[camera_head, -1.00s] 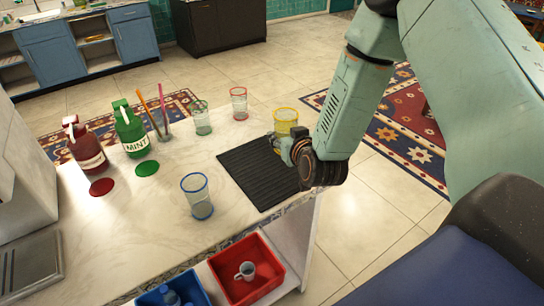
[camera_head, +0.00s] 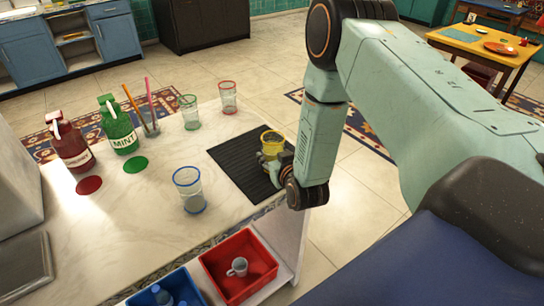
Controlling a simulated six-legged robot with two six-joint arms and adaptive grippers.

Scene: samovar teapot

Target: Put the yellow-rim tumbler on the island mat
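The yellow-rim tumbler (camera_head: 272,142) is upright at the right part of the black ribbed island mat (camera_head: 231,158). My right gripper (camera_head: 274,162) is around its lower part from the right front and appears shut on it. The fingers cover the tumbler's base, so I cannot tell whether it touches the mat. My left gripper is not in view.
A blue-rim tumbler (camera_head: 189,189) stands left of the mat. Green-rim (camera_head: 189,112) and red-rim (camera_head: 228,97) tumblers stand behind it. Red (camera_head: 70,150) and green (camera_head: 121,130) jugs stand at left. A red bin (camera_head: 226,277) is below the counter's front edge.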

